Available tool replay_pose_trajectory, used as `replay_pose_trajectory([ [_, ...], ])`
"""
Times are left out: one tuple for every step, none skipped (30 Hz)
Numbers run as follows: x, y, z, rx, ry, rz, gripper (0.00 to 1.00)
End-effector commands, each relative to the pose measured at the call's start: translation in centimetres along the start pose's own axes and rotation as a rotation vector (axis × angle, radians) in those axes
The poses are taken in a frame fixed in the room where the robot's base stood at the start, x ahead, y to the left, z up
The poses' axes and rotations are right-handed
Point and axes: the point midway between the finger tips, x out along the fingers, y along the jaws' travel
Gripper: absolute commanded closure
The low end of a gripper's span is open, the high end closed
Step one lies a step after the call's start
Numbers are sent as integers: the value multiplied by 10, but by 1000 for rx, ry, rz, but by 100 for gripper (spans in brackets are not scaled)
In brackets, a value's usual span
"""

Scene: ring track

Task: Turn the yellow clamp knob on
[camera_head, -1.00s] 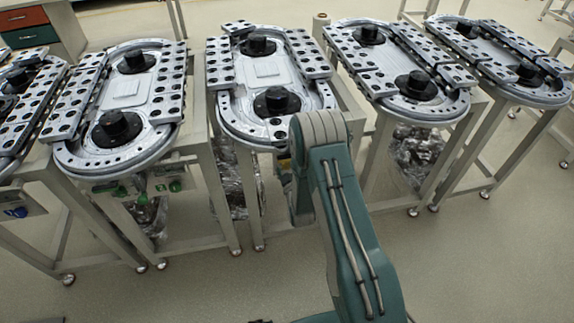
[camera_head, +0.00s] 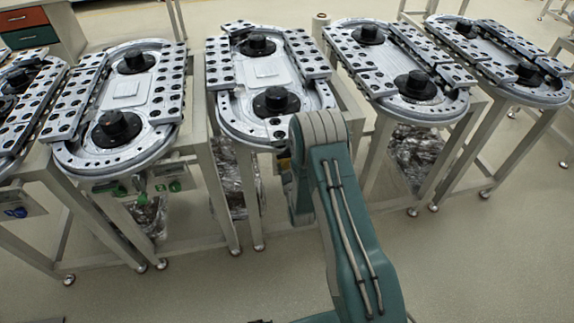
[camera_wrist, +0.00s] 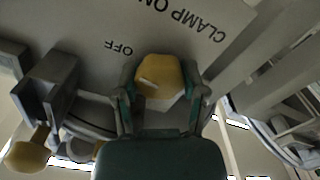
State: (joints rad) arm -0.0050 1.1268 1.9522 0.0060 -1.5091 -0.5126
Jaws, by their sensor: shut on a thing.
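The yellow clamp knob (camera_wrist: 160,78) sits on a grey panel (camera_wrist: 75,25) in the wrist view, just below the printed words "CLAMP ON" and "OFF". My gripper (camera_wrist: 160,95) is at the knob, with one finger on each side, and is shut on it. A pale mark shows on the knob's face. In the head view my green arm hides the gripper and the knob.
A second yellow knob (camera_wrist: 27,150) hangs at the lower left of the wrist view, by a grey bracket (camera_wrist: 50,85). Several ring-track tables (camera_head: 225,108) stand in a row in the head view. Open floor (camera_head: 460,265) lies at the lower right.

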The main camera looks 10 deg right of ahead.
Motion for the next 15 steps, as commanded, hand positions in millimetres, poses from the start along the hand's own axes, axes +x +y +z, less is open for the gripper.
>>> replay_pose_trajectory([
  [0, -2, 0, 36, 0, -5, 93],
  [0, -2, 0, 62, -1, -5, 93],
  [0, -2, 0, 97, -1, -5, 93],
  [0, -2, 0, 124, -1, -6, 93],
  [0, -2, 0, 152, -1, -6, 93],
  [0, -2, 0, 190, -1, -6, 93],
  [0, -2, 0, 219, -1, -6, 93],
  [0, -2, 0, 248, -1, -6, 93],
  [0, -1, 0, 286, -1, -6, 93],
  [0, -1, 0, 315, -2, -6, 93],
  [0, -1, 0, 343, -2, -6, 93],
  [0, -1, 0, 381, -2, -6, 93],
  [0, -1, 0, 410, -2, -6, 93],
  [0, -1, 0, 438, -2, -5, 93],
  [0, -1, 0, 476, -2, -5, 93],
])
